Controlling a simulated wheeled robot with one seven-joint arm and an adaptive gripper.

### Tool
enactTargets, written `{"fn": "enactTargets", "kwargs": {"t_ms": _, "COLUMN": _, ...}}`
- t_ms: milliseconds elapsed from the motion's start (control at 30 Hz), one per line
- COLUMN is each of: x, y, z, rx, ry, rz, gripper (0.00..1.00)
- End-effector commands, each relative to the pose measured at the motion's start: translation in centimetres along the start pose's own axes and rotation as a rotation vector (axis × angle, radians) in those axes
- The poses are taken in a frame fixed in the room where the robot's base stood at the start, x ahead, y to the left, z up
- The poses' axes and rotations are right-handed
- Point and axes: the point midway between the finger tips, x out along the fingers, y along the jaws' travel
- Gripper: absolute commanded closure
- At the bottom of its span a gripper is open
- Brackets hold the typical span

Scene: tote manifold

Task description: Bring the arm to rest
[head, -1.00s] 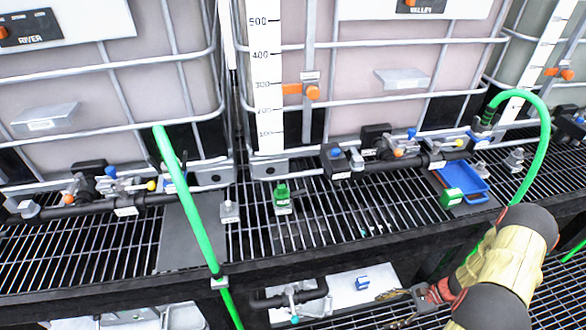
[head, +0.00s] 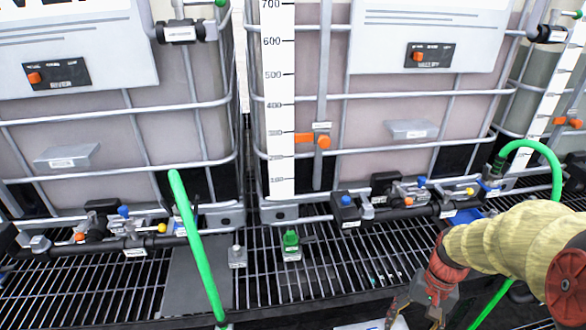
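My arm (head: 515,240), in a cream padded sleeve with red and dark joints, reaches in from the right edge of the head view. My gripper (head: 413,313) hangs from its red wrist at the bottom of the picture, in front of the rack's front edge. Its fingers point down and look spread apart. Nothing shows between them, though the tips are close to the frame's lower edge. The arm covers part of the grating and most of a blue tray (head: 470,214).
Caged totes (head: 330,110) stand behind a black grating (head: 90,285) with valve manifolds (head: 400,212). A green hose (head: 195,250) crosses the rack at left; another (head: 535,146) loops at right, passing behind my arm. A green-topped fitting (head: 291,243) stands on the grating.

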Motion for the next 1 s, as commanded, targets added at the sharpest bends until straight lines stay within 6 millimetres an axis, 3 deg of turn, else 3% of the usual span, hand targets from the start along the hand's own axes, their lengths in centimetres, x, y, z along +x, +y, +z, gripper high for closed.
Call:
{"fn": "enactTargets", "kwargs": {"t_ms": 100, "x": -3.0, "y": -1.2, "z": 2.2, "rx": -0.095, "ry": 0.089, "rz": 0.038, "gripper": 0.37}}
{"fn": "enactTargets", "kwargs": {"t_ms": 467, "x": -10.1, "y": -4.5, "z": 8.6, "rx": -0.339, "ry": 0.361, "rz": 0.083, "gripper": 0.37}}
{"fn": "enactTargets", "kwargs": {"t_ms": 700, "x": -15.3, "y": -7.7, "z": 12.3, "rx": -0.474, "ry": 0.562, "rz": 0.032, "gripper": 0.37}}
{"fn": "enactTargets", "kwargs": {"t_ms": 867, "x": -17.4, "y": -9.2, "z": 14.0, "rx": -0.542, "ry": 0.638, "rz": 0.001, "gripper": 0.37}}
{"fn": "enactTargets", "kwargs": {"t_ms": 1000, "x": -17.4, "y": -9.8, "z": 14.4, "rx": -0.570, "ry": 0.638, "rz": -0.004, "gripper": 0.37}}
